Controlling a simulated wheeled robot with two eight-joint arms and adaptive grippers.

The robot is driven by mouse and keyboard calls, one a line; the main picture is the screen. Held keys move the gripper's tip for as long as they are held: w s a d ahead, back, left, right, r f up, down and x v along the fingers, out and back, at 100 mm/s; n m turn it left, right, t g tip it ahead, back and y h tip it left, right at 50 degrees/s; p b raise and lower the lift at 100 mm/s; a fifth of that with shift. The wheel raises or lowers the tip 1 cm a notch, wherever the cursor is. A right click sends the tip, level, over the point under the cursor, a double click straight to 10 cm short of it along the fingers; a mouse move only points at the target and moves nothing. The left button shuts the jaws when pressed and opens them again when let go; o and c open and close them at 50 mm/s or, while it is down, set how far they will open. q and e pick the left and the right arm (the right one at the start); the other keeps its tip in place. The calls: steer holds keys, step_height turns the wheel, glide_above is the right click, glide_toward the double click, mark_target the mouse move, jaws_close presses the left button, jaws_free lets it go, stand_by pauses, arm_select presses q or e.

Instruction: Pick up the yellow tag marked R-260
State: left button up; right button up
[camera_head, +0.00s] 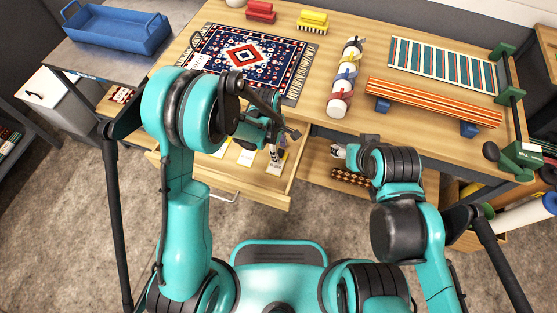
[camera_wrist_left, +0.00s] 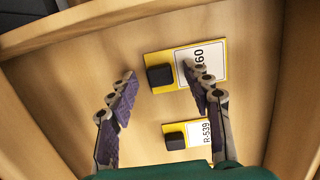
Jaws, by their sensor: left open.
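In the left wrist view a yellow tag (camera_wrist_left: 206,60) with a white label and a black block on it lies on the drawer floor. Its label shows "60"; the rest is behind a finger. A second yellow tag marked R-539 (camera_wrist_left: 202,133), also with a black block, lies beside it. My left gripper (camera_wrist_left: 157,73) is open, its fingers on either side of the first tag's black block in the picture; I cannot tell the height above it. In the head view the left gripper (camera_head: 282,142) is over the open drawer. My right gripper (camera_head: 343,152) is near the table's front.
The open drawer (camera_head: 283,197) has wooden walls around the tags. The table (camera_head: 205,18) above holds a patterned rug (camera_head: 245,53), a wrapped roll (camera_head: 343,80), brushes (camera_head: 312,20) and striped textiles (camera_head: 445,65). A blue tray (camera_head: 115,30) stands at the left.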

arm_select(q)
steer(key=c, duration=0.9)
